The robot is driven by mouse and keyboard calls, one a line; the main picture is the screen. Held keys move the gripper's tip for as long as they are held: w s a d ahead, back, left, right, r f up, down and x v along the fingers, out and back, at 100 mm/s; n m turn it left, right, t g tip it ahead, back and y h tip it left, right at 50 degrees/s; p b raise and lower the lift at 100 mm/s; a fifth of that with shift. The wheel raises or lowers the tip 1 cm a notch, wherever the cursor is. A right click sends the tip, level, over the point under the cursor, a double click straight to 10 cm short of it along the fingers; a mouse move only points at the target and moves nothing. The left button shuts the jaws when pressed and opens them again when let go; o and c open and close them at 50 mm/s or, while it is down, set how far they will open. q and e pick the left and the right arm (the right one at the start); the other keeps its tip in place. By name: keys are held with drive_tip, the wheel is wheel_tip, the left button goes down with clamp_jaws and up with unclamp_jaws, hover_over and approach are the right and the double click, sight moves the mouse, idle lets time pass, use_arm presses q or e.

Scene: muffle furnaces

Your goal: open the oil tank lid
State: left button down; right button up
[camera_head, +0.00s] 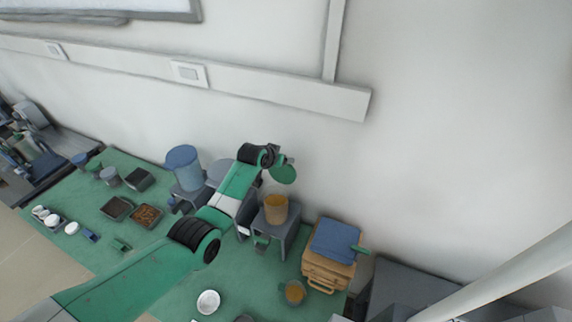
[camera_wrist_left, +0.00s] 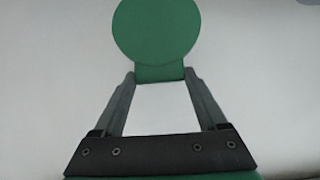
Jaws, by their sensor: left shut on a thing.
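My left gripper (camera_head: 284,160) is shut on the tab of a round green lid (camera_head: 284,175). In the left wrist view the lid (camera_wrist_left: 155,30) stands out beyond the fingertips, its tab between my gripper's fingers (camera_wrist_left: 160,75). The lid is in the air, apart from the tan cylindrical tank (camera_head: 276,212) below it. The tank stands on a small grey stand (camera_head: 291,232), and its top appears open. My right gripper is not in view.
A blue container (camera_head: 185,168) on a stand is left of my left arm. A tan case with a blue top (camera_head: 333,241) sits right of the tank. Small trays (camera_head: 147,216), a white bowl (camera_head: 208,302) and a cup (camera_head: 294,292) are on the green mat. The wall is close behind.

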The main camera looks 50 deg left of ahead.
use_arm(q)
drive_tip(key=shift+w+a+r+g, duration=0.1)
drive_tip(key=shift+w+a+g, duration=0.2)
drive_tip(key=shift+w, duration=0.15)
drive_tip(key=shift+w+r+b, duration=0.1)
drive_tip(key=shift+b, duration=0.25)
unclamp_jaws()
